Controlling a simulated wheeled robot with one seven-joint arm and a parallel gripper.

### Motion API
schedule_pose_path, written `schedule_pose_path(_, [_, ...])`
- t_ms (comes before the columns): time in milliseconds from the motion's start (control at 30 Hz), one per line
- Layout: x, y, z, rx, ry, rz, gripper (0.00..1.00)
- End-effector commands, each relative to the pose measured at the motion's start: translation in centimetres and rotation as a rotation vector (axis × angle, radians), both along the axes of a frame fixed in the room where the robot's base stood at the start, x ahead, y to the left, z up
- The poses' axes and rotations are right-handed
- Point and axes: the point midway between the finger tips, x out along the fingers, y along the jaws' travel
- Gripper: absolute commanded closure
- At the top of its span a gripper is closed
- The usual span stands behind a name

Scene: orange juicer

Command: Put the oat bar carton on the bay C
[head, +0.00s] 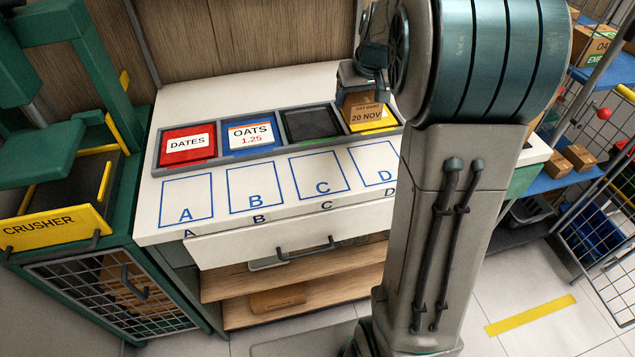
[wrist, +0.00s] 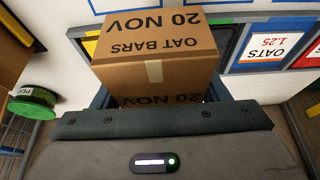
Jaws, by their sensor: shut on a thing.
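The oat bar carton (head: 364,113) is a brown box marked "OAT BARS 20 NOV". In the head view it is at the yellow bin (head: 374,125), the right-hand one in the row; I cannot tell whether it touches the bin. My gripper (head: 360,90) is above it and shut on it. In the wrist view the carton (wrist: 155,60) sits between the dark blue fingers of my gripper (wrist: 158,98), which it partly hides. Bay C (head: 318,174) is a blue outlined square on the white counter, left of bay D, and it is empty.
Bays A (head: 186,200), B (head: 252,188) and D (head: 378,164) are empty too. Behind them, the grey tray holds a red dates bin (head: 187,145), a blue oats bin (head: 250,134) and a black bin (head: 311,124). The green crusher (head: 57,230) stands at the left.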

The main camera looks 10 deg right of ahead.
Motion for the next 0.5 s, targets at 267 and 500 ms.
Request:
schedule_pose_path(267, [-0.1,0.1,-3.0,0.0,-0.001,-0.001,0.6])
schedule_pose_path(500, [-1.7,4.1,-5.2,0.0,0.003,0.004,0.6])
